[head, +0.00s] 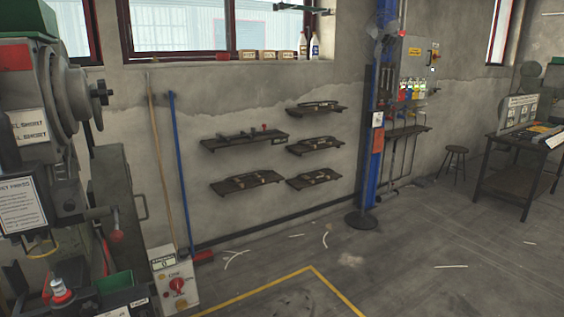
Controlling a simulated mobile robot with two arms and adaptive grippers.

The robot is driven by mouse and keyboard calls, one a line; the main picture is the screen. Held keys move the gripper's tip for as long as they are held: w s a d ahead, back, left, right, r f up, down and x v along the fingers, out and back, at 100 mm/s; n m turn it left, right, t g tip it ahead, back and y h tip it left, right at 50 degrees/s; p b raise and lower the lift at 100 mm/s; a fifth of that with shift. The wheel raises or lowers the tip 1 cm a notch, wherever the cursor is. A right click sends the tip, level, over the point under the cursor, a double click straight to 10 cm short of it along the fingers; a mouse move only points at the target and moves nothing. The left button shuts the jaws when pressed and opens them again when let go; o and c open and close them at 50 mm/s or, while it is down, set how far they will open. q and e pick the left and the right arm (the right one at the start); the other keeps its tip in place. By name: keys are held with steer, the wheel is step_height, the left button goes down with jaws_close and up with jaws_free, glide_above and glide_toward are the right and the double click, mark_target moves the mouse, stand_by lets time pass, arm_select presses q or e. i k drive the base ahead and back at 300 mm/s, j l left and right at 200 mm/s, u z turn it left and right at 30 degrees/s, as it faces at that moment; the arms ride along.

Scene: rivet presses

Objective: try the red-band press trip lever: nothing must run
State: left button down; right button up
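A grey press (75,110) fills the left edge, cut off by the frame. It has a red patch (15,57) near its top and hanging white tags (28,127). A red rounded part (115,237) sits low on its right side, and a red-topped knob (61,288) stands at its front. I cannot tell which, if either, is the trip lever. A pale switch box (175,280) with a red rotary switch stands beside the press. Neither of my grippers is in view.
Wall shelves (245,139) hold tools. A blue post (379,110) with a fan stands on a round base near a wall cabinet (418,58). A bench (510,180) and stool (453,160) are right. Yellow lines mark the floor, which is mostly clear.

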mark_target(116, 236)
steer(key=i+l, duration=0.15)
steer(key=i, duration=0.25)
steer(key=i+l, duration=0.1)
steer(key=i, duration=0.25)
steer(key=i+l, duration=0.15)
steer(key=i, duration=0.25)
steer(key=u, duration=1.65)
